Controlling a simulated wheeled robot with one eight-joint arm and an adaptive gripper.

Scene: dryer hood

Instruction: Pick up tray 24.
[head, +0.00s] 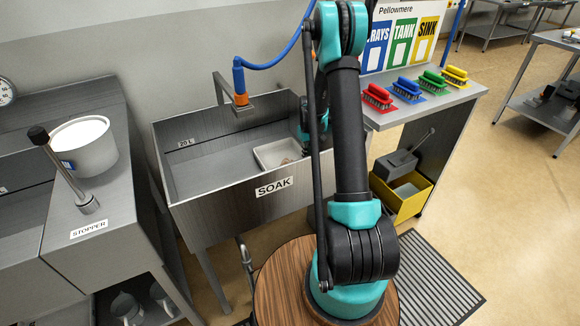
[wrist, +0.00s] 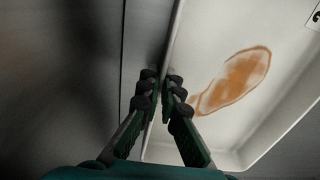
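A white tray (head: 270,154) lies in the steel sink marked SOAK in the head view. In the wrist view the tray (wrist: 205,55) fills the right half, with an orange-brown stain on its floor. A label at its upper right is cut off, so I cannot read a number. My gripper (wrist: 161,92) has its two dark fingers close together, one on each side of the tray's left rim, and looks shut on it. In the head view my gripper (head: 306,128) is partly hidden by my arm at the tray's right end.
Several coloured brushes (head: 408,90) sit on the right shelf. A white pot (head: 84,147) and a STOPPER lever (head: 88,203) stand on the left counter.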

